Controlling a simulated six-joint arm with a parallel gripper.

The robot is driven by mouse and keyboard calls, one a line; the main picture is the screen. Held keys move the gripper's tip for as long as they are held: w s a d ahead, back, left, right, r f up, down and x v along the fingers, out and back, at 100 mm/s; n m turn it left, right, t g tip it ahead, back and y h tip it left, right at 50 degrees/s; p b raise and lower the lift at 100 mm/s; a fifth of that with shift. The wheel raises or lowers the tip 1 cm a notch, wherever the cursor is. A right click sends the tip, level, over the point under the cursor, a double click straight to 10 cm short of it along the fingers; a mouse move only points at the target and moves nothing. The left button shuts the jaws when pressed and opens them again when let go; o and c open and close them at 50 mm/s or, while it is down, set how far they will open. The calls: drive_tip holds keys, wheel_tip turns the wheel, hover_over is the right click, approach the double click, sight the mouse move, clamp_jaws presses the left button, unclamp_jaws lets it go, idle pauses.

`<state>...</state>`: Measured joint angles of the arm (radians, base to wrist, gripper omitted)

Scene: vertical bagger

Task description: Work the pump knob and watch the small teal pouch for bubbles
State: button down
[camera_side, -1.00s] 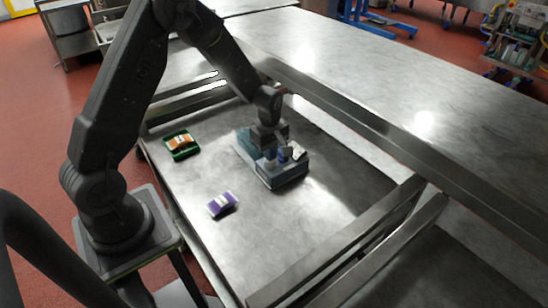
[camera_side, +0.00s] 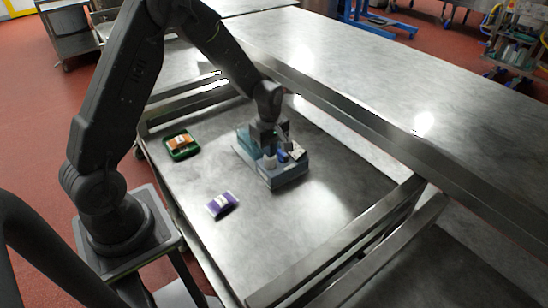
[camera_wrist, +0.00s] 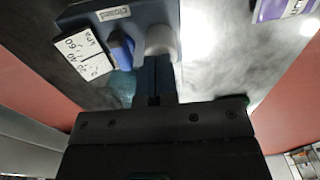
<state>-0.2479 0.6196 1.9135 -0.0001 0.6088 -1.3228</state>
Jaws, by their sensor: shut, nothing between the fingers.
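The pump unit (camera_side: 288,178) is a blue-grey box on the steel table, with a white round knob (camera_side: 270,163), a blue block (camera_side: 283,156) and a white gauge face. In the wrist view the white knob (camera_wrist: 160,40) stands beside the blue block (camera_wrist: 120,50) and the gauge card (camera_wrist: 85,55), marked in kPa. My gripper (camera_side: 268,150) is shut and empty, close by the white knob; I cannot tell if it touches. A teal tank part (camera_side: 244,141) lies behind my gripper. The small teal pouch cannot be made out; my gripper hides part of that area.
A green tray (camera_side: 181,152) with an orange packet (camera_side: 180,141) lies at the table's left. A purple and white packet (camera_side: 222,204) lies in front of the pump unit. Steel rails (camera_side: 340,245) border the table. The table right of the unit is clear.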

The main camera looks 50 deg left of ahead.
drive_tip(key=shift+f, duration=0.2)
drive_tip(key=shift+f, duration=0.95)
drive_tip(key=shift+r, duration=1.15)
drive_tip(key=shift+f, duration=0.2)
drive_tip(key=shift+f, duration=0.85)
drive_tip(key=shift+r, duration=1.1)
drive_tip(key=shift+r, duration=3)
